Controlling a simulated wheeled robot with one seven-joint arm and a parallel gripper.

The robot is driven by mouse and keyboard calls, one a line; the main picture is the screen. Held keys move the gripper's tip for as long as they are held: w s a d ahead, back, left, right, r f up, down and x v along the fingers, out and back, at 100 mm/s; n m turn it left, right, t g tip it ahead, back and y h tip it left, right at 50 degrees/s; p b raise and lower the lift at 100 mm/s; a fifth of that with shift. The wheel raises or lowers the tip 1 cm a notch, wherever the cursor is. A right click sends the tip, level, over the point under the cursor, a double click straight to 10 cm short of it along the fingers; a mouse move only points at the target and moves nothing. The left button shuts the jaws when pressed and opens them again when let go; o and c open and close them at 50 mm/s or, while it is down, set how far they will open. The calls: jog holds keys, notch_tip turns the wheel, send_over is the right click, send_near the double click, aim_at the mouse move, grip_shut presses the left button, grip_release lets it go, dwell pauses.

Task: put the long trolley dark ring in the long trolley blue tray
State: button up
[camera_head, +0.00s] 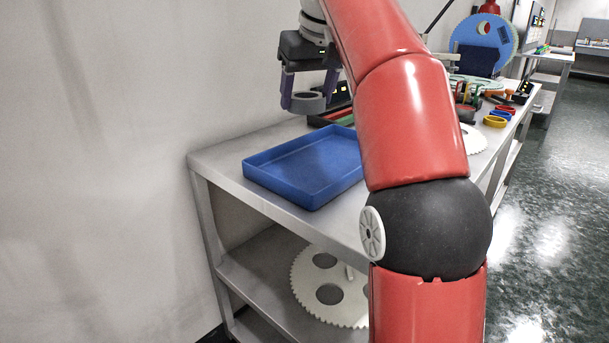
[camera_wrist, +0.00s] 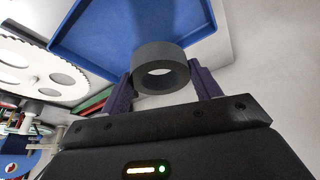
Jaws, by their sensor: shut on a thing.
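A dark grey ring (camera_head: 308,102) is held between the two purple fingers of my gripper (camera_head: 304,97), in the air above the far part of the long trolley. The ring (camera_wrist: 160,68) also shows in the wrist view, gripped by its outer sides. My gripper (camera_wrist: 162,82) is shut on it. The blue tray (camera_head: 310,168) lies on the trolley's top (camera_head: 225,158) near its left end and looks empty. In the wrist view the blue tray (camera_wrist: 110,38) is beyond the ring, which overlaps its edge in the picture. The ring is not touching the tray.
Behind the blue tray is a dark tray with red and green parts (camera_head: 340,115). A white toothed disc (camera_head: 473,139) lies to the right, with several coloured rings (camera_head: 497,121) farther along. A large toothed disc (camera_head: 328,290) is on the lower shelf. A wall (camera_head: 100,150) stands left.

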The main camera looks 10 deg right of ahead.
aim_at(305, 171)
notch_tip(305, 171, down, 13)
jog(key=b, duration=0.5)
jog(key=shift+r+b, duration=0.1)
jog(key=shift+b, duration=0.2)
jog(key=o, duration=1.1)
jog(key=p+v, duration=0.4)
jog(key=v, duration=0.8)
jog(key=shift+p, duration=0.3)
